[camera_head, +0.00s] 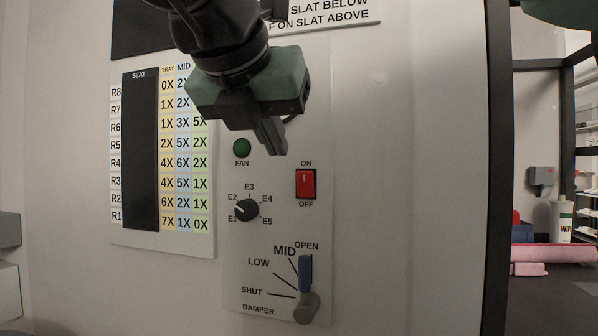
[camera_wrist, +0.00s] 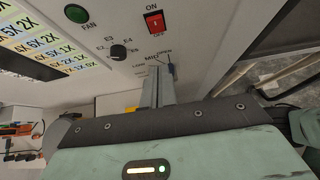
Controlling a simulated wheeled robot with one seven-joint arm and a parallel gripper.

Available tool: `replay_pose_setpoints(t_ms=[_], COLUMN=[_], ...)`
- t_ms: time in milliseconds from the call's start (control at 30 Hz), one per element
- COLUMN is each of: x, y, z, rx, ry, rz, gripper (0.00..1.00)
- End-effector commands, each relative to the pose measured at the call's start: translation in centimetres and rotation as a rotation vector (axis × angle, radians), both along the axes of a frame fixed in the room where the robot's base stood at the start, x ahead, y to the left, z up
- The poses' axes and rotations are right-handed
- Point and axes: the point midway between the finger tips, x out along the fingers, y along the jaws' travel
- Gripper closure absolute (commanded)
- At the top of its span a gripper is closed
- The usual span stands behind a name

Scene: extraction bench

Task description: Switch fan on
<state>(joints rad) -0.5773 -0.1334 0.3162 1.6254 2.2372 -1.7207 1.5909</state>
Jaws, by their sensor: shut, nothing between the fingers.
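The red rocker switch (camera_head: 306,184) is set in the grey panel, with ON printed above it and OFF below. It also shows in the wrist view (camera_wrist: 155,22). I cannot tell which side is pressed in. A dark green round lamp (camera_head: 242,148) labelled FAN sits up and left of the switch and shows no clear glow. It is also in the wrist view (camera_wrist: 76,13). My gripper (camera_head: 273,148) is shut and empty, with its fingertips up and left of the switch in the head view. In the wrist view the fingers (camera_wrist: 158,85) point toward the panel, apart from the switch.
A black dial (camera_head: 246,210) marked E1 to E5 is lower left of the switch, pointing near E2. Below is the damper lever (camera_head: 306,275), its blue handle up at OPEN. A number chart (camera_head: 187,240) is at left. Shelving and a pink roll (camera_head: 550,254) are far right.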

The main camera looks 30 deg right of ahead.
Motion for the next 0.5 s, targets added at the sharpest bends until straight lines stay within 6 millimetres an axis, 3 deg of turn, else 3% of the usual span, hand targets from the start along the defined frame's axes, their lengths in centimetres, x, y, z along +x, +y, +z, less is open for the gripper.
replay_pose_setpoints(t_ms=[433,500], x=[4.9,5.7], y=[-5.3,-6.1], z=[-5.1,-4.7], rx=[-0.001,0.001], ry=[0.003,0.0], rz=[-0.002,-0.003], gripper=[1.0,1.0])
